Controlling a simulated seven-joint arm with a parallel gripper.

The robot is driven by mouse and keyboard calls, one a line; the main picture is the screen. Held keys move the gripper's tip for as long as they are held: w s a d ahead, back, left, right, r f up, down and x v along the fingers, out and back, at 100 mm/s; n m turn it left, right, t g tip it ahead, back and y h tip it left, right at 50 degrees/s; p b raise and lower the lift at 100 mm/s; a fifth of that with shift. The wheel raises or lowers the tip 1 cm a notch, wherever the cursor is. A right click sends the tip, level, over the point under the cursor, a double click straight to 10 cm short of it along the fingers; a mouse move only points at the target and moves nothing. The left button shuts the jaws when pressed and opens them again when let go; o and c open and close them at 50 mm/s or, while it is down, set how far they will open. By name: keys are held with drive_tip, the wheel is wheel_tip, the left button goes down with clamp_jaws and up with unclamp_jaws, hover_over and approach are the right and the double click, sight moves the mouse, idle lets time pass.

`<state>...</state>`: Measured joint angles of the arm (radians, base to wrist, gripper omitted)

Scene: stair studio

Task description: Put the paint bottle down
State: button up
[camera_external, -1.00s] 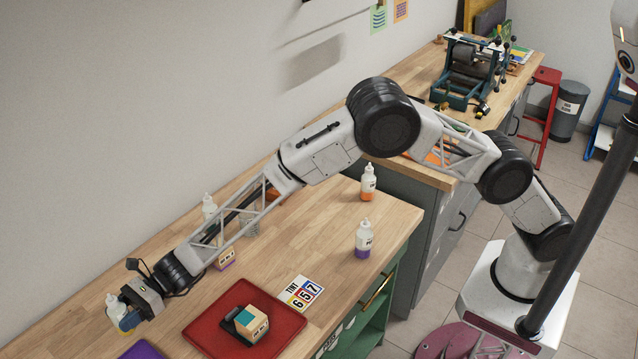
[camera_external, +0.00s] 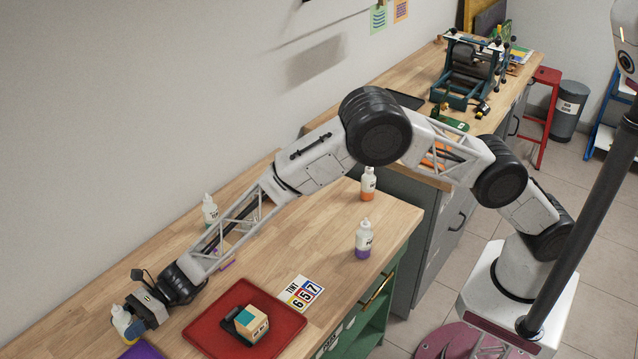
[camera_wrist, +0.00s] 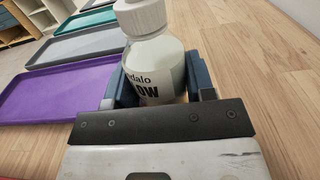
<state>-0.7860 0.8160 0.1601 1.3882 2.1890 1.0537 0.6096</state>
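The paint bottle (camera_external: 121,318) is white with a white cap, at the lower left of the external view. In the wrist view the bottle (camera_wrist: 155,62) stands roughly upright, and its label shows letters ending in "OW". My gripper (camera_external: 131,326) is around its lower body. The blue fingers (camera_wrist: 160,85) sit against both sides of it, so my gripper looks shut on it. The bottle's bottom is hidden, and I cannot tell whether it touches the wooden table (camera_external: 335,230).
A purple tray (camera_wrist: 60,90) and a grey tray (camera_wrist: 75,46) lie left of the bottle. A red tray (camera_external: 205,325) holds a small block (camera_external: 250,322). Other bottles stand behind: purple-based (camera_external: 363,240), orange-based (camera_external: 367,184) and green-marked (camera_external: 210,211). Bare wood lies right of my gripper.

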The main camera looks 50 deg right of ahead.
sight(117, 306)
drive_tip(key=o, duration=0.4)
drive_tip(key=shift+o, duration=0.2)
drive_tip(key=shift+r, duration=0.15)
drive_tip(key=shift+d, duration=0.9)
drive_tip(key=shift+d+r, duration=0.2)
drive_tip(key=shift+r, duration=0.95)
drive_tip(key=shift+d+r, duration=0.2)
drive_tip(key=shift+r, duration=1)
drive_tip(key=shift+d+r, duration=0.2)
drive_tip(key=shift+r, duration=0.95)
